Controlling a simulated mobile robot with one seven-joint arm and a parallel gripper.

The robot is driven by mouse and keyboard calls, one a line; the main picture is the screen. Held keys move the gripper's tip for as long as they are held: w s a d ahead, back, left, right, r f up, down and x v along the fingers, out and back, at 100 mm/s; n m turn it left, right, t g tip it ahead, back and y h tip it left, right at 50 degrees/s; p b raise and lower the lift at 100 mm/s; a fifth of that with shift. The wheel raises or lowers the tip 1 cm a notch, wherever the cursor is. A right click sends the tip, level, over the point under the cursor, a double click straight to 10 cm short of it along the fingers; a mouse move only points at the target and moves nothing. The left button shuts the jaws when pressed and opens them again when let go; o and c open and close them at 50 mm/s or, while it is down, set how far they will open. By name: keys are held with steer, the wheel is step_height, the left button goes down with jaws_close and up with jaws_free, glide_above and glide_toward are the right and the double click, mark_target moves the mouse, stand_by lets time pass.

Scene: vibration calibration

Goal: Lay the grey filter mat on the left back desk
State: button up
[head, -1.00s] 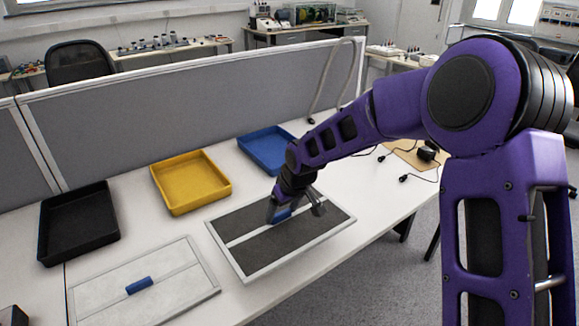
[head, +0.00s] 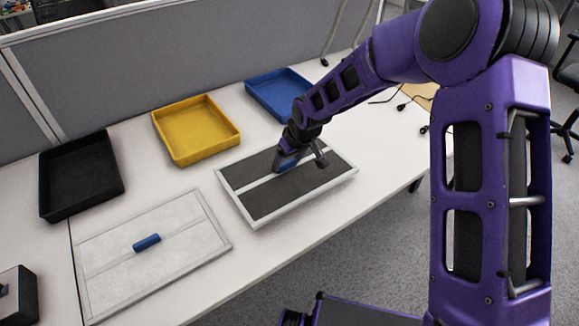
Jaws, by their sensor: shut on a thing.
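The dark grey filter mat (head: 262,201) has a light frame, a pale middle strip and a blue handle (head: 287,165). It is at the middle of the white table, right of a paler framed mat. My gripper (head: 303,164) is over the mat and shut on its blue handle; the fingers partly hide the handle. I cannot tell whether the mat touches the table or is slightly raised. The left back desk cannot be made out; only a few small coloured items show beyond the partition at the top left.
The white table (head: 345,205) also bears a whitish framed mat (head: 110,262) with a blue handle, a black tray (head: 80,178), a yellow tray (head: 196,130) and a blue tray (head: 280,95). A grey partition (head: 150,70) stands behind. Cables lie at the right; a dark box (head: 18,295) stands front left.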

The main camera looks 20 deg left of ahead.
mark_target(288, 170)
steer(key=shift+f, duration=1.8)
steer(key=shift+f+b, duration=0.1)
steer(key=shift+b, duration=0.25)
steer(key=o, duration=1.4)
steer(key=shift+c, duration=0.2)
steer(key=shift+r, duration=0.25)
steer(key=p+v, duration=0.2)
steer(key=v, duration=0.9)
steer(key=shift+r, duration=0.35)
steer(key=shift+d, duration=0.1)
